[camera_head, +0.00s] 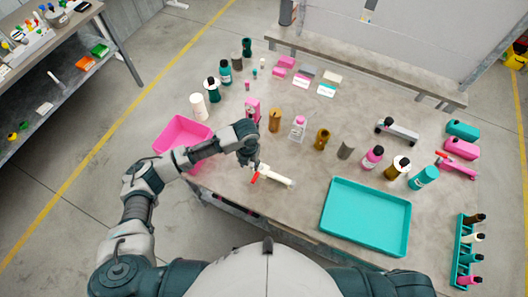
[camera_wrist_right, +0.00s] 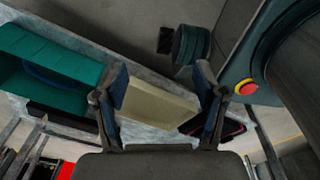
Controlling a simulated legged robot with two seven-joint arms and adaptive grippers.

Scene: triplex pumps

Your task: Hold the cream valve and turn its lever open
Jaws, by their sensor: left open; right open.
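The cream valve (camera_head: 275,177) lies on the table near its front edge. Its red lever (camera_head: 255,177) is at the valve's left end. My left gripper (camera_head: 253,163) is open and points down just above and behind the lever end; whether it touches the valve I cannot tell. My right gripper (camera_wrist_right: 161,100) is open in the right wrist view, with nothing clearly held. It is not seen in the head view. The cream valve is not recognisable in the right wrist view.
A pink bin (camera_head: 182,132) stands left of my left gripper, and a teal tray (camera_head: 366,216) lies to the right. Several bottles stand behind the valve. The right wrist view shows a cream block (camera_wrist_right: 158,103) beyond the fingers and a teal container (camera_wrist_right: 50,65).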

